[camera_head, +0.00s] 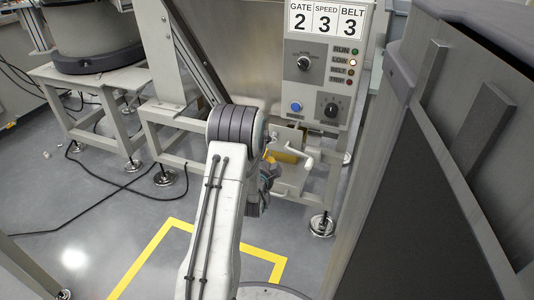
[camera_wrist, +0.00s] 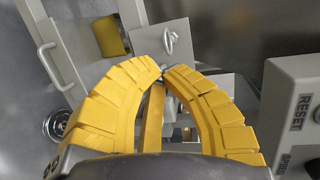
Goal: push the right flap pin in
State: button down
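In the wrist view my gripper (camera_wrist: 163,72) has its two curved yellow fingers brought together at the tips, with no object clearly held between them. Just beyond the tips, a small bent metal pin (camera_wrist: 170,41) stands on a light grey plate (camera_wrist: 198,38). I cannot tell for sure that it is the right flap pin, or whether the fingertips touch it. A yellow bar (camera_wrist: 153,118) shows in the gap between the fingers. In the head view my arm hides most of the gripper, in front of the machine below the control panel.
The control panel (camera_head: 322,70) with knobs and a blue button stands above the work area. A pale crank handle (camera_head: 297,158) sticks out close by. In the wrist view a box marked RESET (camera_wrist: 296,112) is near the right finger. A large dark cabinet (camera_head: 430,190) bounds the right side.

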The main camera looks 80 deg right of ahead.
jog(key=a+r+p, duration=0.1)
jog(key=a, duration=0.5)
jog(key=shift+a+r, duration=0.15)
jog(key=shift+a, duration=0.25)
jog(key=shift+w, duration=0.1)
dwell(0.4)
